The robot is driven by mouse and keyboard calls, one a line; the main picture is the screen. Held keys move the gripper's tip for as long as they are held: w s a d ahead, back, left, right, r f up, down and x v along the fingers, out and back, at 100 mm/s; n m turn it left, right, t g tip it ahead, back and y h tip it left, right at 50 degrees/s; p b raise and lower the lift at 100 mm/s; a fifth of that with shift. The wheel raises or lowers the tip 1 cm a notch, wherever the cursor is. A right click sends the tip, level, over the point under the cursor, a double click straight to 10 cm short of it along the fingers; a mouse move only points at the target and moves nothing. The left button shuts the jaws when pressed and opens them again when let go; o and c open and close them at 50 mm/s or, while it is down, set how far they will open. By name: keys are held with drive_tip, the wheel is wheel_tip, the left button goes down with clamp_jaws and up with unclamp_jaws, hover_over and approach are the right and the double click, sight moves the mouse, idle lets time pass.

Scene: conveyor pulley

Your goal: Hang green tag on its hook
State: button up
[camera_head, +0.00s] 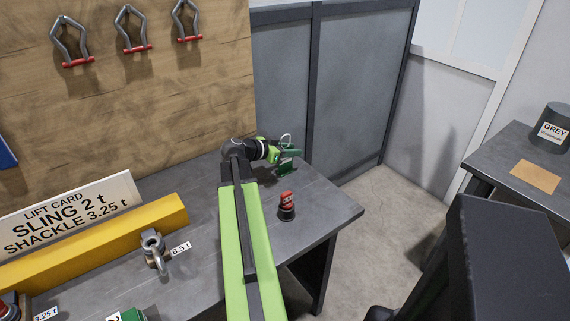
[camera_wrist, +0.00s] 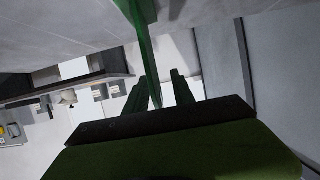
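My gripper (camera_head: 284,155) is at the far end of the bench, low over its top near the grey partition. A small green piece, which looks like the green tag (camera_wrist: 143,40), shows in the wrist view as a thin plate almost edge-on. Its lower end reaches between the two dark green fingers of my gripper (camera_wrist: 160,88). A gap shows between the plate and the right finger, so the fingers look apart. In the head view a thin pale loop (camera_head: 287,139) rises beside the gripper. Tag and fingers blend together there. I cannot make out the tag's hook.
A shackle (camera_head: 153,250), a yellow bar (camera_head: 120,240) and a lift card (camera_head: 65,217) are at the left. Shackles hang on the wooden board (camera_head: 190,90). Another table (camera_head: 500,165) stands at the right.

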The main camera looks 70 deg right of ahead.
clamp_jaws()
drive_tip(key=shift+s+r+p, duration=0.1)
drive_tip(key=shift+r+p, duration=0.65)
idle(0.4)
drive_tip(key=shift+r+p, duration=4.35)
drive_tip(key=shift+p, duration=0.05)
drive_tip(key=shift+r+p, duration=0.85)
drive_tip(key=shift+r, duration=0.05)
